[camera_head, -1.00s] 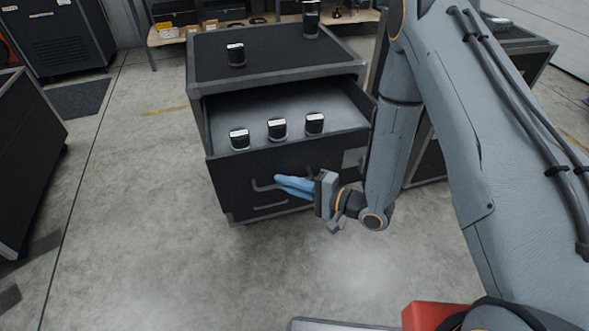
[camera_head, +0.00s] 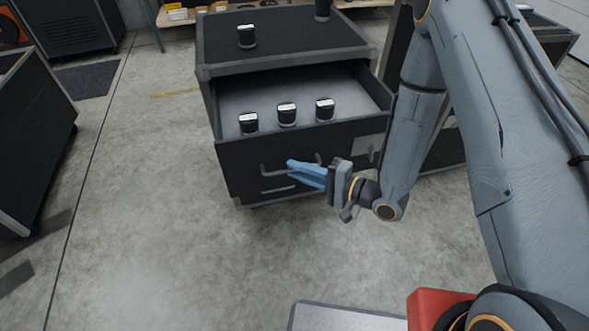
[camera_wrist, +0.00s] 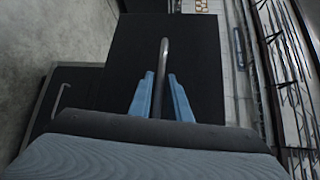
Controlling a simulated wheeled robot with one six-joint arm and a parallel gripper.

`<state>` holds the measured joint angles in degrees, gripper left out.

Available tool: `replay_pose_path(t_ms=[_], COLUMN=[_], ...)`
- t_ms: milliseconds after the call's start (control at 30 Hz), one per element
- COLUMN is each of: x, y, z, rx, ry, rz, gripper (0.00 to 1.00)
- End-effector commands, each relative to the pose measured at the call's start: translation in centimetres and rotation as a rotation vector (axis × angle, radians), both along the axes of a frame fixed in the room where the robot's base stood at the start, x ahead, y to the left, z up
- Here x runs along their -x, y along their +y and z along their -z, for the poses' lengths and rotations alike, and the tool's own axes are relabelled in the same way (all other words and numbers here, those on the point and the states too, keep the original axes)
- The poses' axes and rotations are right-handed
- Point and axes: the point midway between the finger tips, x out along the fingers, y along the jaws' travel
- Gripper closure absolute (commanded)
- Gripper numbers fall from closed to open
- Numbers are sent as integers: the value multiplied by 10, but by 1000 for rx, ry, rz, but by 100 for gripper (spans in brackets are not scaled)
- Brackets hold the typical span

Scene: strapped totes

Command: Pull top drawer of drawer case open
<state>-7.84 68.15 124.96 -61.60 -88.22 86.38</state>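The dark drawer case (camera_head: 289,63) stands ahead of me with its top drawer (camera_head: 235,150) pulled well out. The drawer's inside is visible and holds three small black items with white tops (camera_head: 287,113). My gripper (camera_head: 298,172) is at the handle (camera_head: 270,171) on the drawer front. In the wrist view, the handle bar (camera_wrist: 163,62) runs between the two blue fingers (camera_wrist: 161,97), with a gap on each side. My gripper is open around the handle. Part of the handle is hidden by the fingers in the head view.
A black item with a white top (camera_head: 246,36) stands on the case. Another handle shows on the lower front (camera_head: 279,189). A dark case (camera_head: 40,130) stands at left, and another is partly hidden behind my arm. The floor (camera_head: 180,230) in front is clear.

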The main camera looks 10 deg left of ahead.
Motion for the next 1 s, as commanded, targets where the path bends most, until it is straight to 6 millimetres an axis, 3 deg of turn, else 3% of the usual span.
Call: replay_pose_path(t_ms=[200,400,1000], x=[10,18,22], y=[-34,-55,-61], z=[-3,-7,-9], rx=[1,0,0], ry=[0,1,0], rz=[6,3,1], gripper=[83,83,83])
